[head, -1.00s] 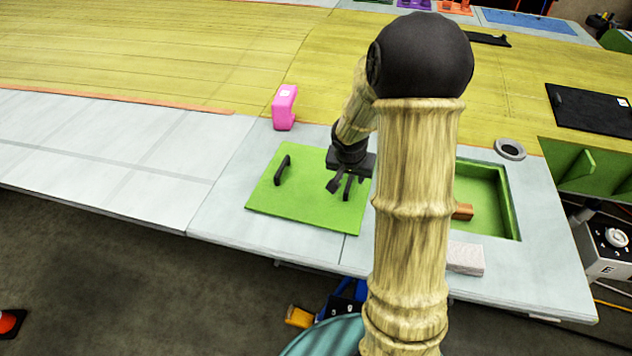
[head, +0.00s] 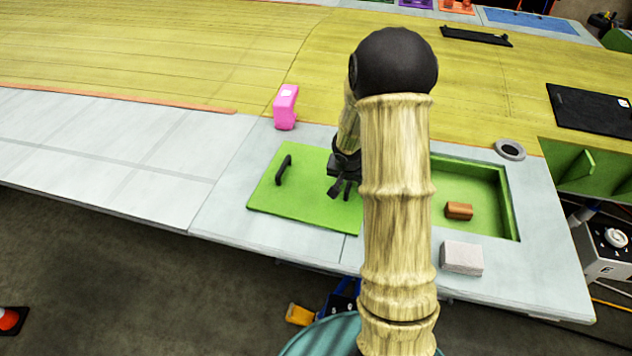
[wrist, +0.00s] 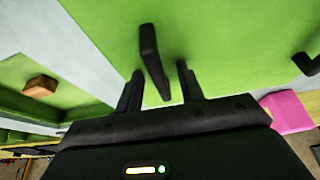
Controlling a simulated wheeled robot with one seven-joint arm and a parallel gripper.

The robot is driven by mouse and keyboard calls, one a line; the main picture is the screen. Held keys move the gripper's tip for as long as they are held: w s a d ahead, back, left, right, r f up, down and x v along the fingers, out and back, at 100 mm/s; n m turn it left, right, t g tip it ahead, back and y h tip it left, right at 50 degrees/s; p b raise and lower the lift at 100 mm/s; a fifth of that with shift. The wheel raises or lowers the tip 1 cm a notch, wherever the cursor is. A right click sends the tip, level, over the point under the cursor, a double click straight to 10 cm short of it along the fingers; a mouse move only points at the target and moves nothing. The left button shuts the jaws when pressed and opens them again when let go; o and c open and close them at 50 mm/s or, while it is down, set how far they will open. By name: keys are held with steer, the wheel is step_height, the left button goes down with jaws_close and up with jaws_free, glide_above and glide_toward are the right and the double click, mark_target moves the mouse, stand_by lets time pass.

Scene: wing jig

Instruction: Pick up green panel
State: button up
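The green panel (head: 300,205) lies flat on the light worktop, with a black handle (head: 283,169) near its left edge. It fills much of the wrist view (wrist: 230,40), where that handle shows at the right edge (wrist: 307,64). A second black handle (wrist: 150,50) shows there between the fingers. My gripper (head: 341,190) is over the panel's right part; it also shows in the wrist view (wrist: 160,67). It is open, its fingers on either side of the second handle, not visibly closed on it. My arm hides the panel's right edge in the head view.
A green-walled recess (head: 510,205) right of my arm holds a brown block (head: 459,210). A pale block (head: 462,258) lies in front of it, and a grey ring (head: 510,150) behind. A pink object (head: 286,107) stands behind the panel. The worktop to the left is clear.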

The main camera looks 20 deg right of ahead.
jaws_close()
steer(key=shift+w+r, duration=0.1)
steer(key=shift+r, duration=0.05)
step_height(320, 180, up, 10)
steer(key=shift+f+p, duration=0.1)
steer(key=shift+p, duration=0.3)
stand_by(0.7)
